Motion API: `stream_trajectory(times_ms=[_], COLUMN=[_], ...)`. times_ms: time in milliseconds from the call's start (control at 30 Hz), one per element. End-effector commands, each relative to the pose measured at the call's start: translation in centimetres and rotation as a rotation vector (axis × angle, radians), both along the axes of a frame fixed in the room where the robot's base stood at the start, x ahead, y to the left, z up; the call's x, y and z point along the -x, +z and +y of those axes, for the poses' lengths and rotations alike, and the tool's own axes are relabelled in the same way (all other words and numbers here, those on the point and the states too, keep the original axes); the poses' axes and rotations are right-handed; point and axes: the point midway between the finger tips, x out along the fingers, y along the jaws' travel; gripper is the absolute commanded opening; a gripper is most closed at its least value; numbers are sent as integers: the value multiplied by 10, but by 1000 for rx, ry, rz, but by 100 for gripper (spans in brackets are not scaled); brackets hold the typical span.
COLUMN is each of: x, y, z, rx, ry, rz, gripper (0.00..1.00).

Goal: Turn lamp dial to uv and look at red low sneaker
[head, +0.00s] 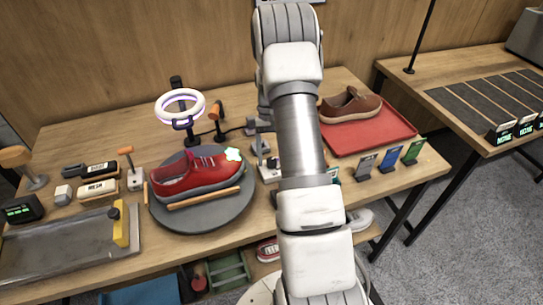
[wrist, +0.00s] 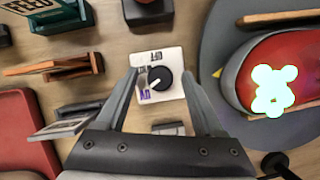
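The lamp dial (wrist: 160,79) is a black knob on a white plate in the wrist view. Its pale pointer aims lower left at the UV label; OFF is above. My gripper (wrist: 159,75) is open, one finger on each side of the knob; I cannot tell if they touch it. The red low sneaker (head: 187,177) lies on a round grey turntable (head: 215,217) in the head view. A bright, pale green-white patch glows on its toe, also plain on the sneaker in the wrist view (wrist: 251,72). The ring lamp (head: 161,112) above shows a violet tint.
A brown shoe (head: 350,105) sits on a red tray (head: 375,134) to the right of my arm. Several small upright cards (head: 389,159) stand near the table's front edge. Brushes (head: 97,188) and a metal tray (head: 60,252) lie at left. My arm covers the table's middle.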

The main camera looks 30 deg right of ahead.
Motion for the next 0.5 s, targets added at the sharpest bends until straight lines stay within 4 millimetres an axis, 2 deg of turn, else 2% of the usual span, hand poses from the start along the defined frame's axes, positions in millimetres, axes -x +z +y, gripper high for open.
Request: stream_trajectory(times_ms=[267, 367, 500], x=[-1, -5, -15], y=[3, 13, 38], z=[-1, -3, -8], rx=[0, 1, 2], ry=[-1, -1, -1], rz=[-1, -3, -5], gripper=[70, 70, 70])
